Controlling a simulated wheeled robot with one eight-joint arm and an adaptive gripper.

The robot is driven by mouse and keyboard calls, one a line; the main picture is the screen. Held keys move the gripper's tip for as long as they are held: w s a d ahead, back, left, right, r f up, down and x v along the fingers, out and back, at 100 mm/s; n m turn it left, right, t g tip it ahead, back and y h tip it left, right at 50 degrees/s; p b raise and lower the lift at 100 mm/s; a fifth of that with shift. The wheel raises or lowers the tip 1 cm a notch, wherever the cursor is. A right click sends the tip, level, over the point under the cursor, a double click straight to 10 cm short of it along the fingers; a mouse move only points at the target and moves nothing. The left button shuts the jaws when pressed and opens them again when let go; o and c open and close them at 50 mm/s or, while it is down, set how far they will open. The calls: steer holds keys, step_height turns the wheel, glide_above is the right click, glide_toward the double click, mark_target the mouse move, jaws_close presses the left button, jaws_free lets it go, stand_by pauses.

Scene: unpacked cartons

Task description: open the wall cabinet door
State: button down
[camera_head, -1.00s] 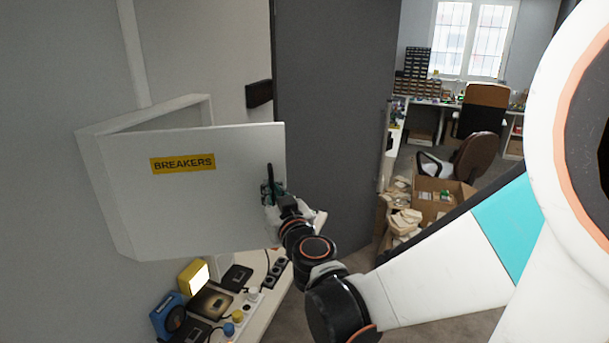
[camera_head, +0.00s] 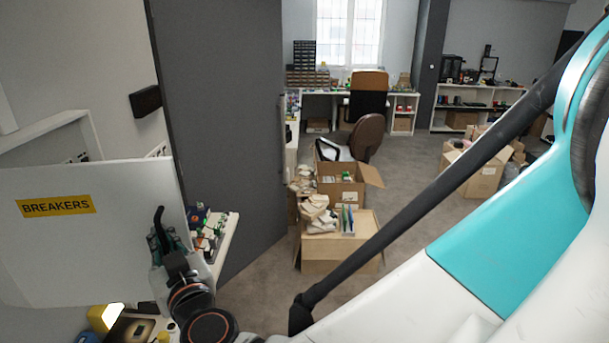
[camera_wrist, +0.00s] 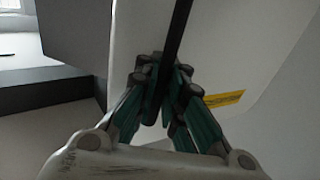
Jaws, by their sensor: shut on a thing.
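The wall cabinet door (camera_head: 95,235) is a white panel with a yellow BREAKERS label (camera_head: 55,205). It stands partly open at the left of the head view, and the cabinet body (camera_head: 80,139) shows behind it. The door's dark handle (camera_head: 160,217) is near its free edge. My gripper (camera_head: 160,240) is at the handle, its green fingers closed. In the wrist view my gripper (camera_wrist: 160,85) is shut on the dark bar of the handle (camera_wrist: 180,25), with the label (camera_wrist: 224,99) to the right. The hinge side is out of view.
A white shelf with small items (camera_head: 210,240) lies behind the door's free edge. A tall dark grey panel (camera_head: 225,110) stands just right of it. Open cartons (camera_head: 340,250) sit on the floor beyond. Carpet between the cartons at centre and right is clear.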

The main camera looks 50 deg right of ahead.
steer(key=shift+s, duration=0.1)
steer(key=c, duration=2)
jaws_free()
steer(key=shift+s+d, duration=0.1)
steer(key=shift+d, duration=0.05)
steer(key=shift+o, duration=0.2)
steer(key=shift+r, duration=0.15)
